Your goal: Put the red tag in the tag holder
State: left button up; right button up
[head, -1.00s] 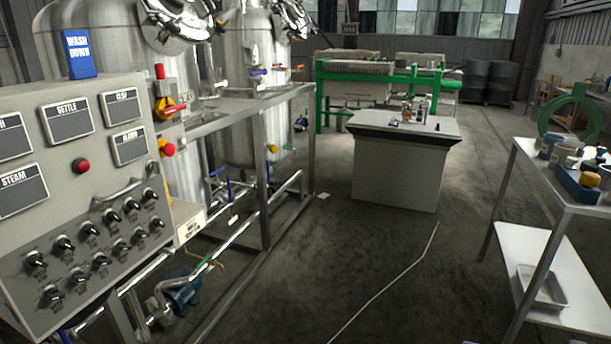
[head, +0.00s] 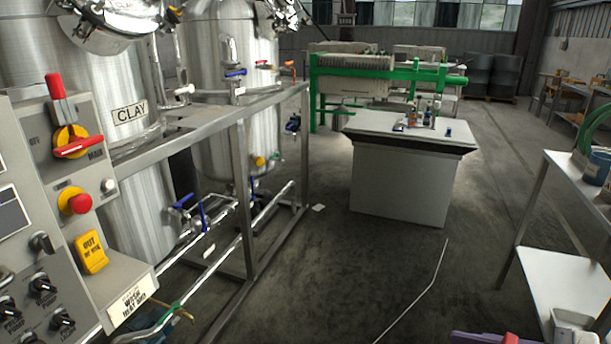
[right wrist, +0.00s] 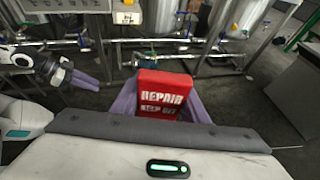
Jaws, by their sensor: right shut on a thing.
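The red tag (right wrist: 163,93), lettered "REPAIR KEEP OFF", is between the purple fingers of my right gripper (right wrist: 165,108), which is shut on it. In the head view a bit of the red tag (head: 510,339) and my right gripper (head: 485,338) show at the bottom edge. My left gripper (right wrist: 88,84) shows purple fingers at the left of the right wrist view; their opening is unclear. I cannot make out a tag holder for certain.
A red-handled main switch (head: 75,142) sticks out of the panel. Steel frame rails (head: 215,125) and tanks stand behind it. A grey cabinet (head: 400,180) with small items on top stands further back. A steel table (head: 560,200) is at right.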

aim_at(25, 98)
jog(key=u, duration=1.55)
